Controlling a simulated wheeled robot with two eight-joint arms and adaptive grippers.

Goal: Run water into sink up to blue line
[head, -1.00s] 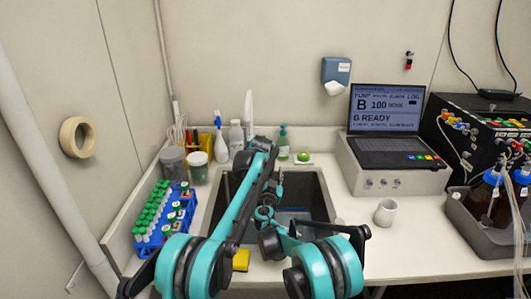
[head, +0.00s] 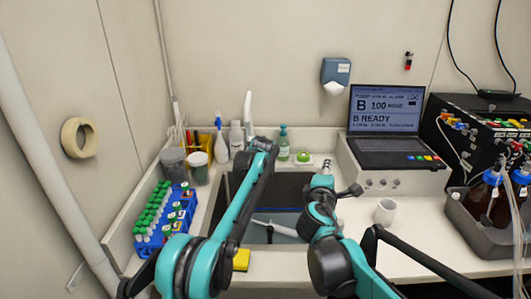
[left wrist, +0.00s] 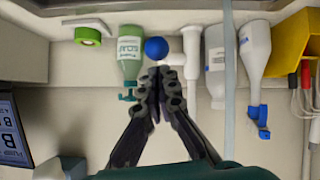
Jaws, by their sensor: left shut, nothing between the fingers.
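The sink (head: 228,190) is a dark basin in the counter, partly hidden by my arms. Its lower part looks bluish, and a pale curved shape lies across it; I cannot tell whether this is water or a reflection. The blue line is not clearly seen. The white tap (head: 248,108) rises behind the sink and also shows in the left wrist view (left wrist: 192,62). A round blue knob (left wrist: 156,48) sits beside it. My left gripper (left wrist: 158,75) is shut and empty, its tips just short of the knob in that picture. My right gripper (head: 325,166) is over the sink's right side, jaws unclear.
A green soap bottle (head: 283,143) and white bottles (head: 236,138) stand behind the sink. A blue tube rack (head: 168,215) is at left and a yellow sponge (head: 241,260) at the front edge. A white cup (head: 385,211) and a laptop (head: 385,125) are at right.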

